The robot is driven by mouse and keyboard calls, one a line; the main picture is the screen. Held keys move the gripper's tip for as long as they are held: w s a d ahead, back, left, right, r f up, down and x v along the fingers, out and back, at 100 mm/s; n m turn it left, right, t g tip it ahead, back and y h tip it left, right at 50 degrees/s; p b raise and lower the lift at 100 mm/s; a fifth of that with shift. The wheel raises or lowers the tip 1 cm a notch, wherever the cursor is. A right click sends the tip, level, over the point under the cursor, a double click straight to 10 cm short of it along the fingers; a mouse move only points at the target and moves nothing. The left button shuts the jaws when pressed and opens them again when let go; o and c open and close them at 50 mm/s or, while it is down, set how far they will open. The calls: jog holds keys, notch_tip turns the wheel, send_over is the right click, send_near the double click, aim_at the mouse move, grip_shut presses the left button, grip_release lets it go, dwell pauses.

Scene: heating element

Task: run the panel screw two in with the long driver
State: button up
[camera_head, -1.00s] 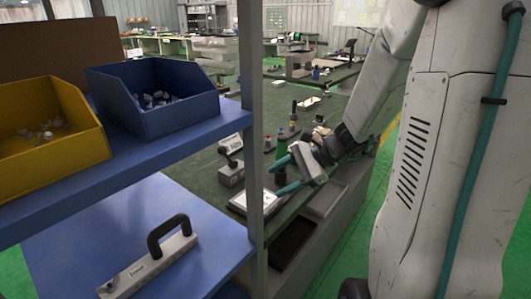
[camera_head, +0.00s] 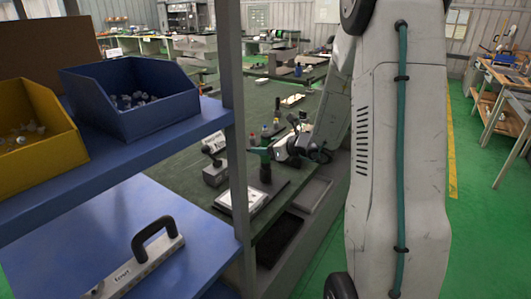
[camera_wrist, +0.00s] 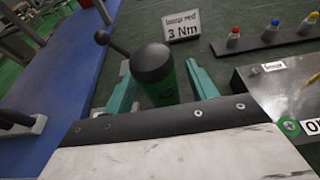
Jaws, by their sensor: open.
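In the wrist view a green handle with a broad black round top (camera_wrist: 152,62), which looks like a driver, stands between the two teal fingers of my gripper (camera_wrist: 160,78). The fingers are open, one on each side of it; whether either touches it I cannot tell. Its lower end is hidden. In the head view my gripper (camera_head: 264,154) is over the bench, with a dark upright shape just below the teal finger. A grey panel (camera_wrist: 262,92) lies at the right of the wrist view, with a green-ringed round part (camera_wrist: 290,126) at its near edge. I cannot single out panel screw two.
A sign reading 3 Nm (camera_wrist: 183,26) stands behind the handle. A dark rack (camera_wrist: 275,40) holds red, blue and yellow-topped pieces. A ball-topped lever (camera_wrist: 103,38) rises at left. In the head view a shelf post (camera_head: 236,130) and blue bin (camera_head: 130,110) stand left of my arm.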

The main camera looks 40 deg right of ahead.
jog(key=shift+w+a+f, duration=0.2)
jog(key=shift+w, duration=0.4)
grip_shut()
jog(key=shift+r, duration=0.15)
